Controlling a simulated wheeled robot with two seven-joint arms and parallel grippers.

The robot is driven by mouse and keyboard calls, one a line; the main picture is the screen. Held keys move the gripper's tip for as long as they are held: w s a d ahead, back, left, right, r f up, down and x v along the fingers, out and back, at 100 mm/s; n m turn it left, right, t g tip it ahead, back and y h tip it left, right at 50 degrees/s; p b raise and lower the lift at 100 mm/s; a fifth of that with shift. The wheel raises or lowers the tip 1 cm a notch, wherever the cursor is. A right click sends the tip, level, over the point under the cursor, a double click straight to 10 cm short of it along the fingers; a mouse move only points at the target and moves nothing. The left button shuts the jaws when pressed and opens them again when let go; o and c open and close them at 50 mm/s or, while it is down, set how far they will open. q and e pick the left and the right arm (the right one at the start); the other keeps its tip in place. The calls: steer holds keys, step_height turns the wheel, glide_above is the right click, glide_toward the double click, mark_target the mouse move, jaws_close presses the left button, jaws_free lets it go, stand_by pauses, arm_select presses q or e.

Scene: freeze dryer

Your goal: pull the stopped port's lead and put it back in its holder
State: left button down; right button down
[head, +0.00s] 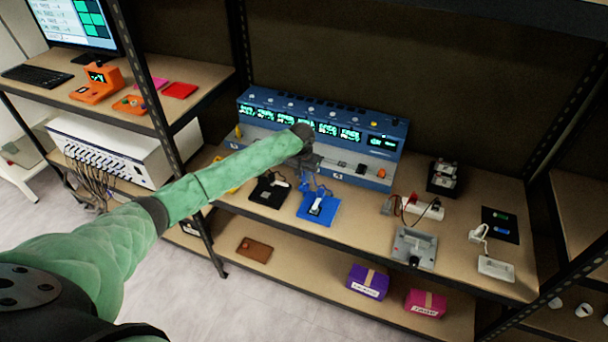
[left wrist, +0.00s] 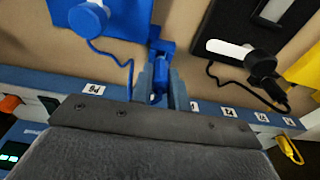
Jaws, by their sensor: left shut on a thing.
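The blue bank of ports (head: 330,135) stands along the back of the shelf with several lit green displays; one display at the right end looks different. My left gripper (head: 312,178) is in front of it, above the blue mat (head: 322,211). In the left wrist view my left gripper (left wrist: 160,92) is shut on a blue plug (left wrist: 159,76). A blue lead (left wrist: 118,58) runs from the round blue piece (left wrist: 88,20) on the mat towards the gripper. A small blue block (left wrist: 161,45), perhaps the holder, lies just beyond the plug; whether they touch is unclear. My right gripper is out of view.
A black mat (head: 267,196) with its own black lead lies left of the blue mat; something yellow (left wrist: 305,70) is beyond it. A power strip (head: 423,208), a grey box (head: 414,248) and a black rack (head: 443,180) stand to the right. A shelf post (head: 160,100) rises at left.

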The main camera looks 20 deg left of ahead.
arm_select(q)
steer(key=shift+f, duration=1.15)
stand_by(0.4)
steer(key=c, duration=1.3)
jaws_free()
steer(key=shift+r, duration=0.1)
